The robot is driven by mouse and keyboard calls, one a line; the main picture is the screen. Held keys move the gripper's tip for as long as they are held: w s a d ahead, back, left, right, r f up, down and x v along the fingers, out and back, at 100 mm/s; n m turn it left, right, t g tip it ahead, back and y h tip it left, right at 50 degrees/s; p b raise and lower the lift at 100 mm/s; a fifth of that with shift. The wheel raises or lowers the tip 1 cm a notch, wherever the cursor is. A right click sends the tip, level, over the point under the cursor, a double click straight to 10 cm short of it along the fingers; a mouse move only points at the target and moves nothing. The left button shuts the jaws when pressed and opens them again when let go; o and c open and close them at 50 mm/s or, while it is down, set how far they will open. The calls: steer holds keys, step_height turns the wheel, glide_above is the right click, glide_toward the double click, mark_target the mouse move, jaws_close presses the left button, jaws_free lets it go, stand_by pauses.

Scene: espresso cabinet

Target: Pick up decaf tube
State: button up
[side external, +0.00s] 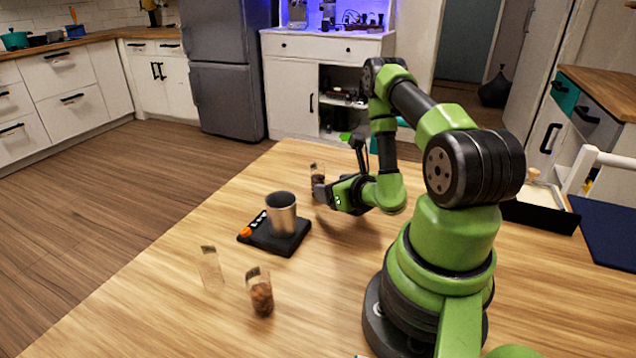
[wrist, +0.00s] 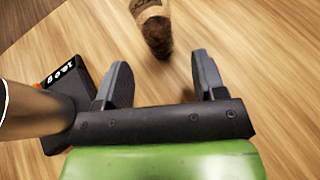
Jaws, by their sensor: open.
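A clear tube with dark beans (side external: 317,172) stands on the table by the fingertips of my gripper (side external: 322,191). In the wrist view, this tube (wrist: 155,32) has a tan label and dark contents. It is ahead of my open fingers (wrist: 161,64), roughly centred between them and apart from them. Another tube with brown beans (side external: 261,294) stands at the front of the table. A clear tube that looks empty (side external: 210,268) stands to its left. I cannot read the labels, so I cannot tell which tube is decaf.
A black scale (side external: 262,238) with a metal cup (side external: 281,214) on it is close to my gripper. The scale (wrist: 70,84) and cup (wrist: 30,110) are left of my fingers in the wrist view. The wooden table (side external: 150,315) has bare room around the tubes.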

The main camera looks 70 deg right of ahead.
mark_target(318, 181)
steer(key=shift+x, duration=3.35)
steer(key=c, duration=1)
